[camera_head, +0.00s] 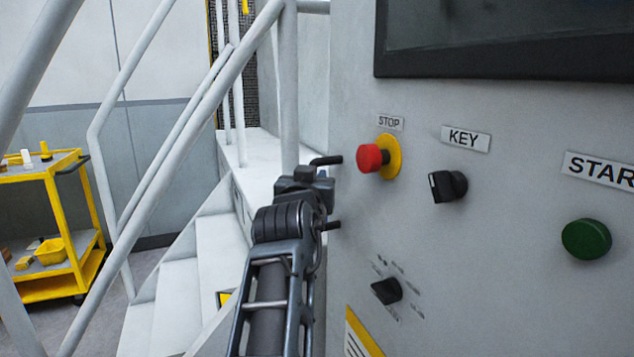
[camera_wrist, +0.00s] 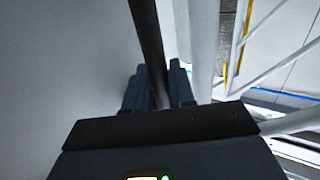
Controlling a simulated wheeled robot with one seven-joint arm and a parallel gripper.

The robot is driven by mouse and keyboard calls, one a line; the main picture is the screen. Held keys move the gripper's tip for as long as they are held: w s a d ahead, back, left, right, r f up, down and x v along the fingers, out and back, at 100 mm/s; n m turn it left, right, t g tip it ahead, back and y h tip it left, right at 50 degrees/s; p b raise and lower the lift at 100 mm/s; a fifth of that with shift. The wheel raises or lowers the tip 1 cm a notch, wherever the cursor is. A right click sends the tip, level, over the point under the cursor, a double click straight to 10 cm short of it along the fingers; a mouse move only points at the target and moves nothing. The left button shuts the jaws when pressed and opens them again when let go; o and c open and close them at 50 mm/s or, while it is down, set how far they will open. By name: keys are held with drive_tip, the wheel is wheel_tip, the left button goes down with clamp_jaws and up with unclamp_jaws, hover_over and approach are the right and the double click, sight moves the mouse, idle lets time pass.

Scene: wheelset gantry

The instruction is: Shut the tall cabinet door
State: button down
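The tall grey cabinet front (camera_head: 480,280) fills the right of the head view, with its left edge near the stair railing. A dark bar handle (camera_head: 328,160) stands out from that left edge; its upper and lower ends show, and its middle is hidden behind my gripper (camera_head: 312,186). In the wrist view the dark handle bar (camera_wrist: 148,40) runs between the two fingers of my gripper (camera_wrist: 160,88), which sit close against both its sides. The grey surface (camera_wrist: 60,70) lies to their left. How far the door stands open cannot be told.
The cabinet bears a red STOP button (camera_head: 371,158), a KEY switch (camera_head: 447,186), a green START button (camera_head: 586,239), a rotary knob (camera_head: 386,291) and a dark screen (camera_head: 500,40). White stairs (camera_head: 190,270) with railings stand close left. A yellow cart (camera_head: 55,210) is farther left.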

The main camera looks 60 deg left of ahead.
drive_tip(key=shift+w+d+t, duration=0.3)
drive_tip(key=shift+w, duration=0.5)
drive_tip(key=c, duration=1.1)
unclamp_jaws()
drive_tip(key=shift+w, duration=0.1)
drive_tip(key=shift+a, duration=0.1)
drive_tip(key=v, duration=0.8)
drive_tip(key=shift+a, duration=0.15)
drive_tip(key=shift+r, duration=0.1)
